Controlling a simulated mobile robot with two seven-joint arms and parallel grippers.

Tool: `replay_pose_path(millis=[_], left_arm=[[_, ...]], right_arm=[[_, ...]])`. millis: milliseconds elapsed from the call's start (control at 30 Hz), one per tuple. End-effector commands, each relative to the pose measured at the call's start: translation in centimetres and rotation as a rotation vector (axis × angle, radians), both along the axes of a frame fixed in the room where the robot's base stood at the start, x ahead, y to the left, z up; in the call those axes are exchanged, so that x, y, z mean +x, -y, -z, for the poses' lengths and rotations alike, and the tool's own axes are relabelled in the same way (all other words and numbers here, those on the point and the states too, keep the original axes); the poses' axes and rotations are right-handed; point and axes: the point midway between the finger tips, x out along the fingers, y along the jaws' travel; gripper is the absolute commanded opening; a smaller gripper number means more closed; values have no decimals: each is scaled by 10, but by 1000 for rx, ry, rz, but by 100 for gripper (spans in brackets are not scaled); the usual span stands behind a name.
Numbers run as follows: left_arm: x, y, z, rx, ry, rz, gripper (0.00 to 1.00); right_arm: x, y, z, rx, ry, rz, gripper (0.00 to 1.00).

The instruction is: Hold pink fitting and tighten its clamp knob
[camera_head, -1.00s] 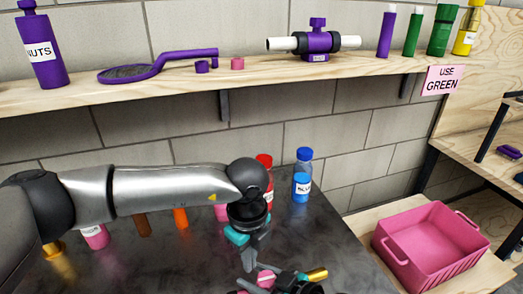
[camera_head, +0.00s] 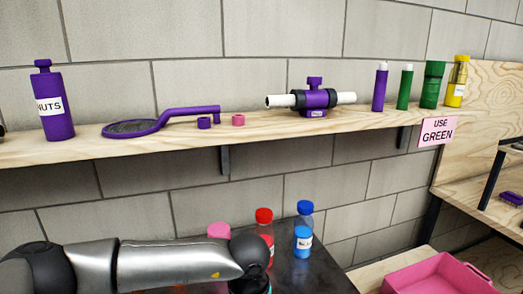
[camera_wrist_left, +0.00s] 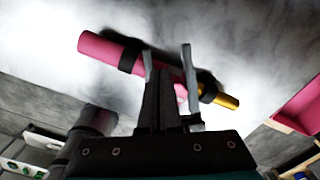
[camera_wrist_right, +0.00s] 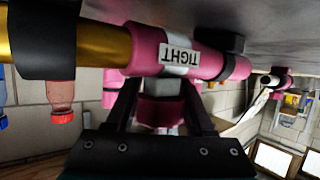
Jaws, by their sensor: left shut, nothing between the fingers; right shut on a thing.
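The pink fitting (camera_wrist_right: 225,62), with black bands and a gold end (camera_wrist_right: 100,45), lies across the right wrist view. It carries a white label reading TIGHT, upside down there. My right gripper (camera_wrist_right: 160,92) is shut on its pink and grey clamp knob (camera_wrist_right: 166,110) below the label. The fitting (camera_wrist_left: 105,48) also crosses the left wrist view, its gold end (camera_wrist_left: 229,101) at the right. My left gripper (camera_wrist_left: 168,68) is shut with nothing held. Its tips overlap the fitting in the picture; whether they touch is unclear. Both grippers and the fitting are out of the head view.
The wooden shelf (camera_head: 270,137) holds a purple valve (camera_head: 316,98), a purple strainer and several bottles. A red-capped bottle (camera_head: 264,235) and a blue-capped bottle (camera_head: 303,238) stand on the dark table. A pink bin (camera_head: 440,276) is at the lower right.

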Motion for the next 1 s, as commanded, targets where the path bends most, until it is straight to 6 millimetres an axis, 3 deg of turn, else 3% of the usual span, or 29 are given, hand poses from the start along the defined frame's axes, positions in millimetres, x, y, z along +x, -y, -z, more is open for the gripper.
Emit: replay_pose_path(millis=[1000], left_arm=[[-7,15,0,-13,-6,9,0]], right_arm=[[0,-2,-2,5,1,-2,0]])
